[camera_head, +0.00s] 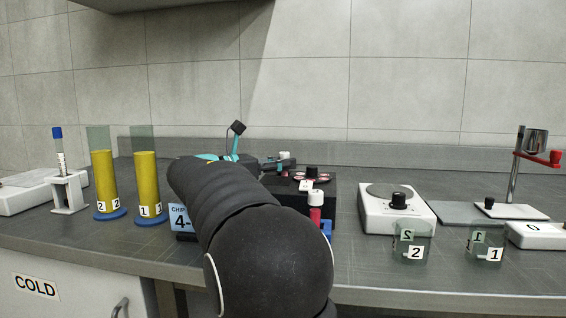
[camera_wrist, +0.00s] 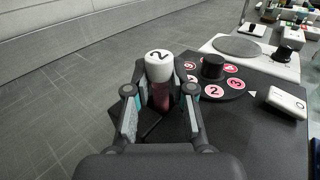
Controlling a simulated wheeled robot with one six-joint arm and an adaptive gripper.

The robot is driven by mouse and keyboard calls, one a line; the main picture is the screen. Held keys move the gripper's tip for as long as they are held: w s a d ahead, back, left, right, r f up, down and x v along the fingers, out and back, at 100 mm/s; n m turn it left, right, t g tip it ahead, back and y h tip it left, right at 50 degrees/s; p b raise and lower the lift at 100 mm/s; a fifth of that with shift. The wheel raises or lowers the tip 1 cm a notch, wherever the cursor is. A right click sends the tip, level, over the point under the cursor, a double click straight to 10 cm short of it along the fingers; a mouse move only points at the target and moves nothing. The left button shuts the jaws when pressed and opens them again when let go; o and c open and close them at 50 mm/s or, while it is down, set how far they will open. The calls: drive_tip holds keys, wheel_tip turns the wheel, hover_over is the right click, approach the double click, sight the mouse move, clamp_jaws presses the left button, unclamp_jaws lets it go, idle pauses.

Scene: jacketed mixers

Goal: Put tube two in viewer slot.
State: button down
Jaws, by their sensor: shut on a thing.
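In the wrist view, my gripper (camera_wrist: 159,93) is shut on tube two (camera_wrist: 160,68), which has a white cap marked 2 and a dark red body. The tube's lower end is hidden, so I cannot tell whether it is free or seated. Beside it, a black box (camera_wrist: 262,112) carries a dial with red numbered discs (camera_wrist: 214,91). In the head view, my arm hides most of the gripper, and a white cap (camera_head: 285,156) shows just behind the same box (camera_head: 328,190). I cannot make out which opening is the viewer slot.
A red tube with a white cap (camera_head: 316,199) stands before the box. At left are a white stand (camera_head: 70,193) with a blue-capped tube and two yellow cylinders (camera_head: 104,180) (camera_head: 147,180). At right are a hotplate (camera_head: 372,216) and two glass beakers (camera_head: 411,240) (camera_head: 485,244).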

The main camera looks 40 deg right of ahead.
sight(282, 153)
drive_tip(key=shift+c, duration=2.2)
unclamp_jaws()
drive_tip(key=shift+r, duration=0.1)
drive_tip(key=shift+r+p, duration=1.9)
drive_tip(key=shift+p, duration=0.2)
drive_tip(key=shift+r, duration=1)
